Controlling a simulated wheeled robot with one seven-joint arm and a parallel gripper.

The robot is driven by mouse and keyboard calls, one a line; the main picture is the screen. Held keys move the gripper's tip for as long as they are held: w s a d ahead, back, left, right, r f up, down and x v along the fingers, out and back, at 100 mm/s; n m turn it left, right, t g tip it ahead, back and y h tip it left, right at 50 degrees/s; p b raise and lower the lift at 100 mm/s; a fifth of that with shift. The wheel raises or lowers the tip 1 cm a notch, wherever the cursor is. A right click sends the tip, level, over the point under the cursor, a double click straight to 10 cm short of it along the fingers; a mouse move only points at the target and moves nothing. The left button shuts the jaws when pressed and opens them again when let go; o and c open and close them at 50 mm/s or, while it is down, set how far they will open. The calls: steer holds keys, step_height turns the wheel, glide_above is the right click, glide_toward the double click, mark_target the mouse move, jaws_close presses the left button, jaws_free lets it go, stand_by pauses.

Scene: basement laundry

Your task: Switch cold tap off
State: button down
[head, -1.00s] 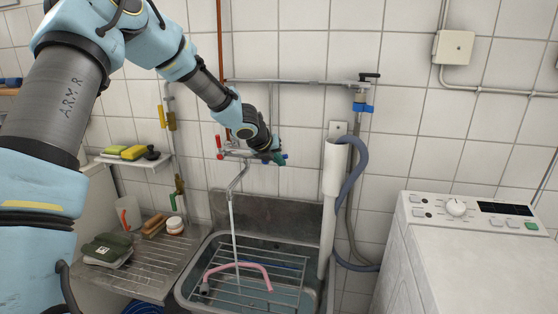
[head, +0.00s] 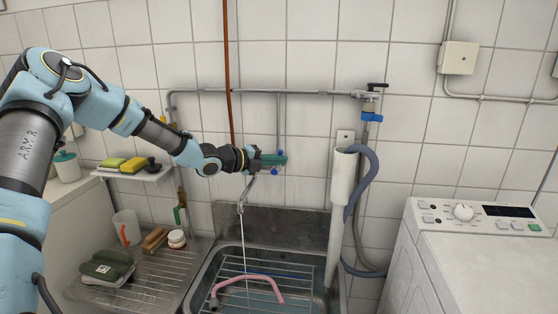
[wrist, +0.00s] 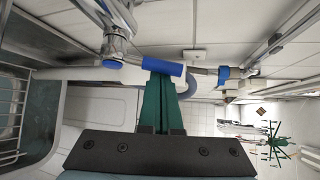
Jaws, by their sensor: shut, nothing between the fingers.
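The cold tap's blue handle (wrist: 163,67) lies as a crosswise bar just past my fingertips in the wrist view. The chrome tap body (wrist: 117,42) is to its left. In the head view only small blue bits (head: 274,172) show around my gripper. My gripper (head: 284,160) has green fingers, shut and empty, pointing right in front of the tap. The fingers also show in the wrist view (wrist: 163,98), their tips at the blue bar; I cannot tell if they touch it. A thin water stream (head: 243,245) runs from the spout (head: 247,190) into the sink.
The metal sink (head: 262,218) below holds a wire rack and a pink hose (head: 250,278). A white standpipe (head: 341,185) with a grey hose stands to the right, under another blue-handled valve (head: 372,117). A shelf with sponges (head: 133,165) is at left. A white washing machine (head: 470,250) is at right.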

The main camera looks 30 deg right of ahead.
steer(key=shift+w+a+r+n+h+p, duration=0.15)
steer(key=shift+w+a+n+h, duration=0.15)
steer(key=shift+n+h, duration=0.3)
steer(key=shift+w+a+n+h+p, duration=0.15)
steer(key=shift+w+a+n+h, duration=0.2)
steer(key=shift+h, duration=0.35)
steer(key=shift+s+d, duration=0.15)
